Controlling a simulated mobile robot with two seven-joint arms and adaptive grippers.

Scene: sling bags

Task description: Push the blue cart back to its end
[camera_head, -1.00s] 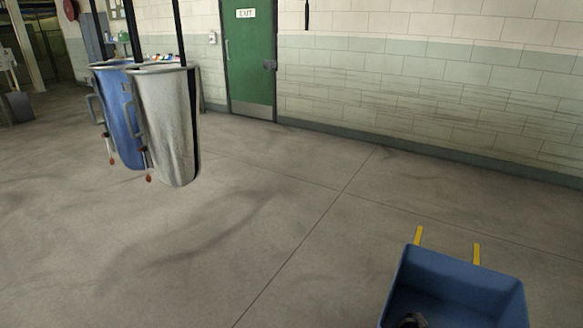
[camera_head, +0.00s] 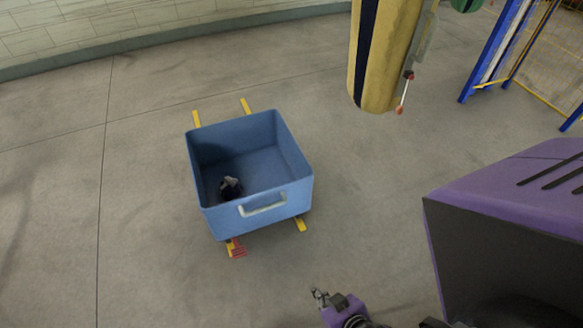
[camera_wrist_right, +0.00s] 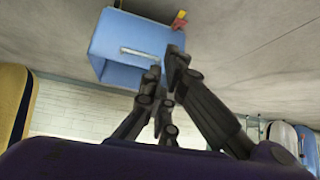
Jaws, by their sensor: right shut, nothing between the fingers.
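The blue cart (camera_head: 250,165) is an open-topped bin with a pale handle (camera_head: 262,205) on its near wall. It stands on the floor left of centre in the head view, with a small dark object (camera_head: 230,187) inside. In the right wrist view the cart (camera_wrist_right: 125,40) shows beyond the fingers (camera_wrist_right: 165,80). My left gripper is not in view.
A yellow bag (camera_head: 385,60) with a dark stripe hangs beyond the cart to the right. A blue frame with yellow mesh (camera_head: 535,45) stands at the far right. A small red piece (camera_head: 238,250) is at the cart's near side. Floor left of the cart is clear.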

